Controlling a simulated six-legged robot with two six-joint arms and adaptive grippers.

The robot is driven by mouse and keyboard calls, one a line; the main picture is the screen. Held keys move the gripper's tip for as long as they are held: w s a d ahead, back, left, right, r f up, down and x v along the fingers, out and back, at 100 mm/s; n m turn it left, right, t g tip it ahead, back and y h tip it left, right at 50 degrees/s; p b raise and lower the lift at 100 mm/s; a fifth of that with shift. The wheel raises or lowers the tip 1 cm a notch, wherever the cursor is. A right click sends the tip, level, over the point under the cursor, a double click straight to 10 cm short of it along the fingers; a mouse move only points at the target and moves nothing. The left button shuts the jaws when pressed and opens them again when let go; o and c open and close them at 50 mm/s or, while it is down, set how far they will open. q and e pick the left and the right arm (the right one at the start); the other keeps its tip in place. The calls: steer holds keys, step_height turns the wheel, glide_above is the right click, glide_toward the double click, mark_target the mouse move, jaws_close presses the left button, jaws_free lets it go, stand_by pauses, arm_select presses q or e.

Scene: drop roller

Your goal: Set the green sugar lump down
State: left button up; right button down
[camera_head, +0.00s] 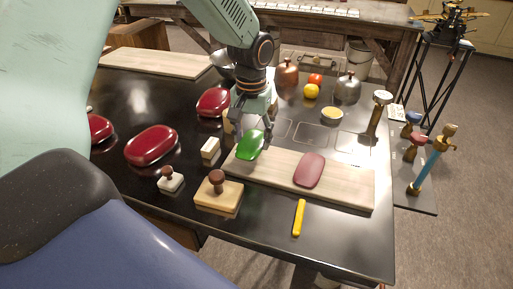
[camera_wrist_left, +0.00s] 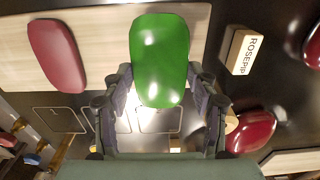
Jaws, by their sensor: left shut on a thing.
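The green sugar lump (camera_head: 250,146) is a smooth oval over the left end of the pale wooden board (camera_head: 347,187). My left gripper (camera_head: 254,126) comes down from above and is shut on it. In the left wrist view the green lump (camera_wrist_left: 160,55) sits between the two fingers, its far part sticking out beyond them. I cannot tell whether its underside touches the board. A dull pink lump (camera_head: 309,170) lies on the board to its right, apart from it. My right gripper is not in view.
A small label block (camera_head: 210,149), wooden stamps (camera_head: 218,194) and glossy red lumps (camera_head: 151,146) lie left of the board. A yellow stick (camera_head: 299,217) lies in front. Copper and grey vessels (camera_head: 348,88) stand behind. The board is bare between the two lumps and at its right end.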

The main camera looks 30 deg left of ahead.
mark_target(250, 141)
arm_select(q)
steer(key=shift+s+a+f, duration=0.1)
steer(key=shift+a+f, duration=0.05)
steer(key=shift+f, duration=0.15)
steer(key=f, duration=0.3)
steer(key=shift+a+f, duration=0.2)
steer(key=shift+a, duration=0.15)
steer(key=shift+w+d, duration=0.25)
steer(key=shift+s+d, duration=0.1)
steer(key=shift+s, duration=0.05)
steer(key=shift+s+f, duration=0.1)
steer(key=o, duration=0.9)
steer(key=shift+a, duration=0.25)
steer(key=shift+c, duration=0.2)
steer(key=o, duration=0.4)
steer(key=shift+w+d+f, duration=0.1)
steer(key=shift+w, duration=0.15)
steer(key=shift+c, duration=0.2)
steer(key=shift+s+d, duration=0.1)
steer(key=shift+s, duration=0.1)
